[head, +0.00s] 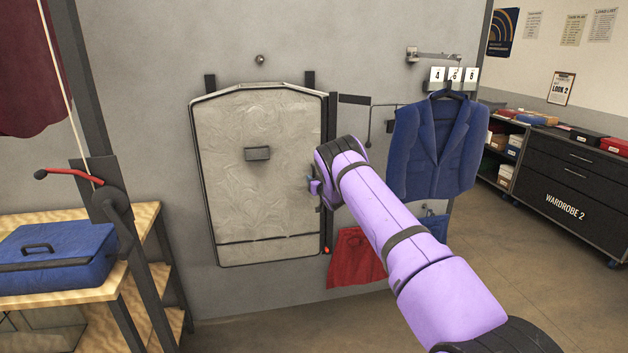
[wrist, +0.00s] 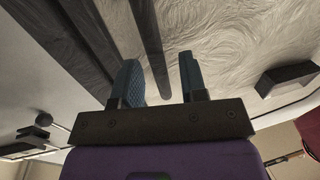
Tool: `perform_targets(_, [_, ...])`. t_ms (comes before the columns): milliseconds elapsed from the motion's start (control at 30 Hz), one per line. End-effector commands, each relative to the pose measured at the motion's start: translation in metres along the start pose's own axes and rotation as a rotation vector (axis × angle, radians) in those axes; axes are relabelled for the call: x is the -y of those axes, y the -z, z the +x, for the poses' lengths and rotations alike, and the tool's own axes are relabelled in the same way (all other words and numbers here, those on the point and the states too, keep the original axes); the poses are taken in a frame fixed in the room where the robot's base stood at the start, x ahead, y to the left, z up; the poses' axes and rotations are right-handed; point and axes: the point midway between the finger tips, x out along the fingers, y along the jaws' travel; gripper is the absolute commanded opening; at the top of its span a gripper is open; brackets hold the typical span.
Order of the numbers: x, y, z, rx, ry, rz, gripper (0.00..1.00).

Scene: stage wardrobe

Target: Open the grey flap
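The grey flap (head: 235,190) is a pale, swirl-textured panel with a dark rim, lying flat against the wall. A small dark block (head: 258,153) sits on its upper middle; a dark block also shows at right in the wrist view (wrist: 288,78). My gripper (head: 316,187) is at the flap's right edge, partly hidden by my arm. In the wrist view its two fingers (wrist: 158,58) are apart. A dark bar (wrist: 148,40) along the pale panel shows in the gap between them. I cannot tell whether the fingers touch it.
At left, a blue case (head: 55,262) lies on a wooden shelf (head: 140,220) beside a red-handled lever (head: 70,176). The floor at right is open before a dark cabinet (head: 570,190).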

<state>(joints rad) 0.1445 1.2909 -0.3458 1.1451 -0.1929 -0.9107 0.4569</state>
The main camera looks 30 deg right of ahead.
Motion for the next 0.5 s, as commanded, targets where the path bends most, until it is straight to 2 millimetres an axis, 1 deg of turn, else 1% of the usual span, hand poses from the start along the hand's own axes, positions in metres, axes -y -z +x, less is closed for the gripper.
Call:
perform_targets(100, [0.0,0.0002,0.0072,0.0,0.0,0.0,0.39])
perform_targets(200, [0.0001,0.0004,0.01,-0.001,0.0,0.0,0.39])
perform_targets(467, [-0.0001,0.0002,0.0106,0.0,-0.001,0.001,0.39])
perform_targets(500, [-0.0001,0.0002,0.0106,0.0,-0.001,0.001,0.35])
